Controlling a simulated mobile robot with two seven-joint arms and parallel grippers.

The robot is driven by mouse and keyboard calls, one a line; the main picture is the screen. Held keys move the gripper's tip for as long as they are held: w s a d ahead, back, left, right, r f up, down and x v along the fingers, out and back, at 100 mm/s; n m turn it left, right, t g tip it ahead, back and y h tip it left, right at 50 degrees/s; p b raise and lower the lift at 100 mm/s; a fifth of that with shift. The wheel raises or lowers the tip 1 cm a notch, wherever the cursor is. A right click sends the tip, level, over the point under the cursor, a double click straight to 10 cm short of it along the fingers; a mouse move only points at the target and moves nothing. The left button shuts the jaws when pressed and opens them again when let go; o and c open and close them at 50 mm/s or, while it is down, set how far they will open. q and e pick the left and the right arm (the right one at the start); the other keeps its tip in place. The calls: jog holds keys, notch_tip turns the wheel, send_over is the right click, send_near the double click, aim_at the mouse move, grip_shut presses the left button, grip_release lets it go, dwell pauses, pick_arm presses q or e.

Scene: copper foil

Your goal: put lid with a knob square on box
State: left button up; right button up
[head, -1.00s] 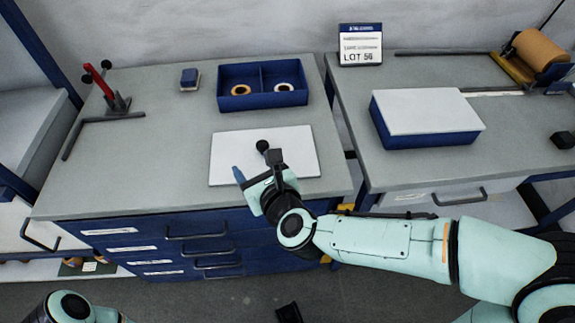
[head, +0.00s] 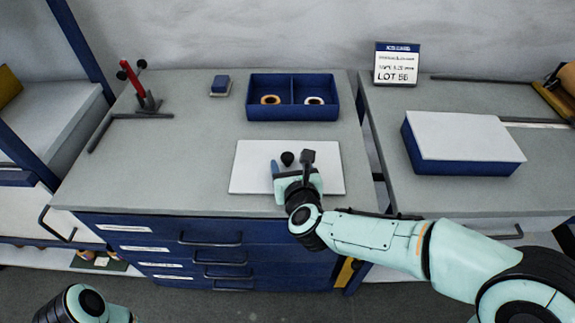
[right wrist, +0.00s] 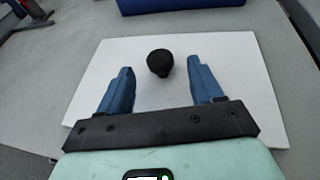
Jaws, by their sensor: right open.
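The lid is a flat white panel (head: 250,178) with a black knob (head: 287,158), lying on the left grey worktop. It also fills much of the right wrist view (right wrist: 235,100). My right gripper (head: 291,172) is open over the lid's near part. In the right wrist view its blue fingers stand left and right of the knob (right wrist: 160,63), with a gap on each side. A blue two-compartment box (head: 292,114), open on top, stands behind the lid with an orange and a white ring inside. My left gripper is out of view.
A blue box with a white top (head: 465,138) stands on the right table, near a LOT sign (head: 396,64). A red-handled tool (head: 135,85) and a small blue block (head: 220,85) are at the back left.

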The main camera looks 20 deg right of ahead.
aim_at(287, 162)
jog(key=shift+x, duration=1.45)
grip_shut()
